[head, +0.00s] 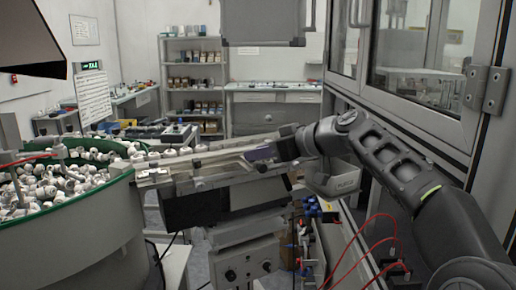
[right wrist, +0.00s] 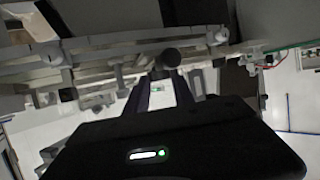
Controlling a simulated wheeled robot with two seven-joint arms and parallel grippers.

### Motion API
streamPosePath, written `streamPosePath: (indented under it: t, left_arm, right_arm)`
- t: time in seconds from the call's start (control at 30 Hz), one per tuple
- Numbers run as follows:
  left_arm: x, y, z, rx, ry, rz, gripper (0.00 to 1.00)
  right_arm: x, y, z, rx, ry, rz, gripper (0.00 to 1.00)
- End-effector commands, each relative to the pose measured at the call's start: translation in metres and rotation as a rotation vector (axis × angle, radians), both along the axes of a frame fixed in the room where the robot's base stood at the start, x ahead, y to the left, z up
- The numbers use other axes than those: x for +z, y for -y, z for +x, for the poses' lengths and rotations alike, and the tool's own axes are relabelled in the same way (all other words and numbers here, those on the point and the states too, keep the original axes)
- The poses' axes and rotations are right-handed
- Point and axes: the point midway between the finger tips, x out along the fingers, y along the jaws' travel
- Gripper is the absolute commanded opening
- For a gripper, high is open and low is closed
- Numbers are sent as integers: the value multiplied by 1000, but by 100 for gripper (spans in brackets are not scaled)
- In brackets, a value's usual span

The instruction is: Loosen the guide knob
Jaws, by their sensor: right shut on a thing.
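The guide rail (head: 215,158) runs from the bowl's edge toward the right in the head view. My right gripper (head: 262,153) reaches in from the right and is at this rail. In the right wrist view a dark round knob (right wrist: 168,58) sits at the tips of my right gripper (right wrist: 165,76), with a finger on either side. The gripper is shut on this knob. In the head view the knob is hidden or too small to make out. My left gripper is in neither view.
A green-rimmed bowl (head: 122,171) full of white caps stands at the left. A glazed cabinet frame (head: 420,115) is close on the right, beside my arm. A grey bin (head: 338,183) and red cables (head: 365,250) lie below my right arm.

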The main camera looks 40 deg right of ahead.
Motion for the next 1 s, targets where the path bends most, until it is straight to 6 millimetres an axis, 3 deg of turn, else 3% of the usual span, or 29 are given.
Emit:
streamPosePath:
  t: [0.3,0.87,0.9,1.0]
  left_arm:
    - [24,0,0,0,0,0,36]
    - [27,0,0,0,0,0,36]
    - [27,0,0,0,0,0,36]
    - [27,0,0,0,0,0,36]
  right_arm:
    - [0,6,2,175,-8,-4,0]
    - [-4,6,1,224,-9,-2,0]
    - [-4,6,2,224,-10,-3,31]
    - [-3,6,2,224,-9,-2,40]
